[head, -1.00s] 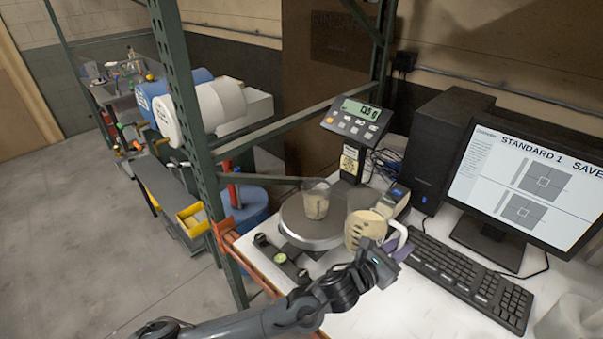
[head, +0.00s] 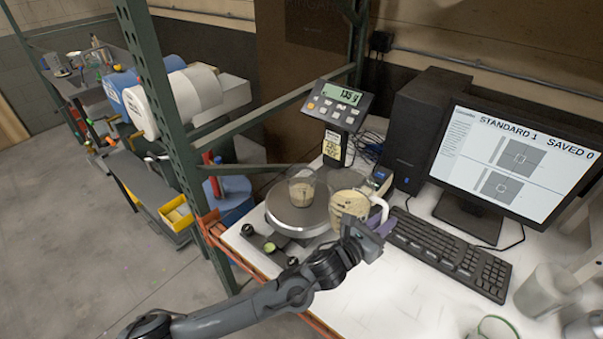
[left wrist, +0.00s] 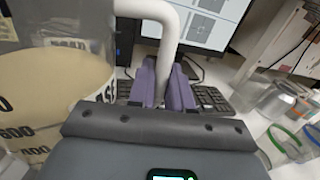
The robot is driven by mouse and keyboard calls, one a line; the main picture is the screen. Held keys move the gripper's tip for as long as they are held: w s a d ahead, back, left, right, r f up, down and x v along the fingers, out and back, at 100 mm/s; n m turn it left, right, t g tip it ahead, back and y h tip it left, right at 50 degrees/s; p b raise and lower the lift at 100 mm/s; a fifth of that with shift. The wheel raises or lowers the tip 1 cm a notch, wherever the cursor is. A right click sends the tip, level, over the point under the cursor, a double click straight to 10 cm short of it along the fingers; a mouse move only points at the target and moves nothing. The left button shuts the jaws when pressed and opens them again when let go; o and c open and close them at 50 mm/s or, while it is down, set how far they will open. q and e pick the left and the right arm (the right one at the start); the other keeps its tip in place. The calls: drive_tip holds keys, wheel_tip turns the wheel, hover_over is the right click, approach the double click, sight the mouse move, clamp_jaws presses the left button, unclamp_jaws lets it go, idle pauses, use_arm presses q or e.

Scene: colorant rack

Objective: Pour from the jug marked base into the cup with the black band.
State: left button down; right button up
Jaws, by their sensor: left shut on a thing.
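The jug (head: 349,207) is clear with a white handle and beige contents. In the left wrist view the jug (left wrist: 50,100) shows volume marks and part of a label reading "ASE". My left gripper (left wrist: 168,88) has its purple fingers shut on the handle; in the head view the left gripper (head: 372,238) is just below and right of the jug. A clear cup (head: 301,190) with some beige contents stands upright on the round scale plate, left of the jug. I cannot make out a black band on it. My right gripper is not in view.
The scale plate (head: 297,214) has a lit display (head: 338,95) behind it. A keyboard (head: 450,250) and monitor (head: 518,160) stand to the right. Empty clear containers (head: 547,290) are at the bench's right. A green metal rack post (head: 160,110) rises to the left.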

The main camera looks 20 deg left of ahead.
sight(373, 190)
use_arm(q)
drive_tip(key=shift+w+r+n+p, duration=0.1)
drive_tip(key=shift+r+n+p, duration=0.35)
drive_tip(key=shift+r, duration=0.5)
drive_tip(key=shift+w+a+r+n+t+p, duration=0.15)
drive_tip(key=shift+a+r+n+t+p, duration=0.3)
drive_tip(key=shift+r+n, duration=0.35)
drive_tip(key=shift+a+r+n, duration=0.2)
drive_tip(key=shift+r+n, duration=0.2)
drive_tip(key=shift+n, duration=0.15)
drive_tip(key=shift+w+a+r+n+p, duration=0.25)
drive_tip(key=shift+a+r+n+p, duration=0.3)
drive_tip(key=shift+a+r+n, duration=0.15)
drive_tip(key=shift+w+a+r+n+t+p, duration=0.15)
drive_tip(key=shift+a+r+n+p, duration=0.15)
drive_tip(key=shift+r+n+p, duration=0.15)
drive_tip(key=shift+w+a+r+n+t+p, duration=0.1)
drive_tip(key=shift+a+r+n+p, duration=0.2)
drive_tip(key=shift+r, duration=0.2)
drive_tip(key=shift+a+r+n, duration=0.2)
drive_tip(key=shift+r+n, duration=0.15)
drive_tip(key=shift+w, duration=0.1)
drive_tip(key=shift+r, duration=0.1)
drive_tip(key=shift+a+r, duration=0.1)
drive_tip(key=shift+a, duration=0.1)
